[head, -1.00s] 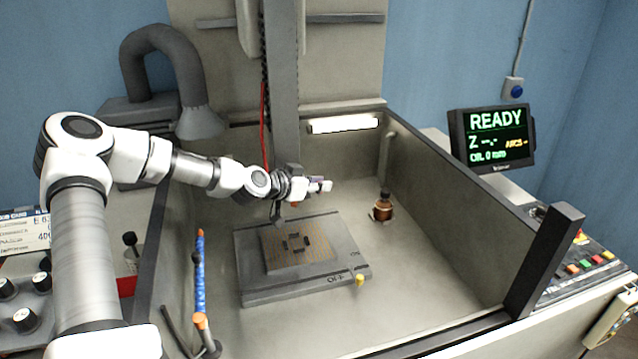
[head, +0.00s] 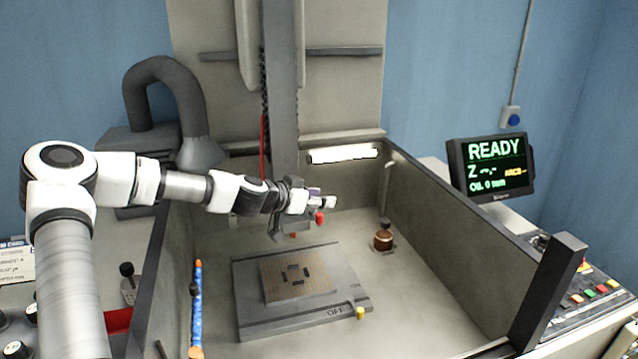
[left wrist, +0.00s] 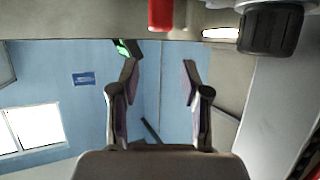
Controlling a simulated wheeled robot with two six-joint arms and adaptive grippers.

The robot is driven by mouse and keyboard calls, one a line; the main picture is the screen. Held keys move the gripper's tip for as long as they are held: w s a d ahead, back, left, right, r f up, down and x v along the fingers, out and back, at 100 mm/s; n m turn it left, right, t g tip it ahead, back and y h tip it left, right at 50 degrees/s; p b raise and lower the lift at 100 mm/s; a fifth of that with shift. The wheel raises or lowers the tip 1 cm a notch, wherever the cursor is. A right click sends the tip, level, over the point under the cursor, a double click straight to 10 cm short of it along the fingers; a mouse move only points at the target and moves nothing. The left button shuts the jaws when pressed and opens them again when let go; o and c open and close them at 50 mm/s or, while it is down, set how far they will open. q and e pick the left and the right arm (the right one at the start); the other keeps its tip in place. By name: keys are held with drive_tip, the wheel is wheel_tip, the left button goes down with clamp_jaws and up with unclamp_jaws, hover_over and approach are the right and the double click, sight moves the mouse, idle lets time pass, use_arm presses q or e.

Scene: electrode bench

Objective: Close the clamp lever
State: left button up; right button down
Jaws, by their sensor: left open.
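A red knob (head: 320,217), which looks like the end of the clamp lever, shows at the foot of the vertical machine column. In the left wrist view a red cylinder (left wrist: 160,14) at the top edge looks like the same part, beyond the fingers. My left gripper (head: 329,201) is just above the knob in the head view. Its two fingers (left wrist: 158,75) are spread with nothing between them. Contact with the lever cannot be seen. The rest of the lever and the clamp are mostly hidden behind my gripper. My right gripper is out of view.
Below is a grey plate (head: 345,310) carrying a brown block (head: 298,290) with dark slots. A copper-coloured part (head: 383,240) stands right of it. A blue hose (head: 197,305) rises at left. Tank walls (head: 450,232) enclose the area. The screen (head: 491,167) reads READY.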

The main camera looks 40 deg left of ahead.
sight(319, 213)
use_arm(q)
drive_tip(key=shift+r, duration=2.4)
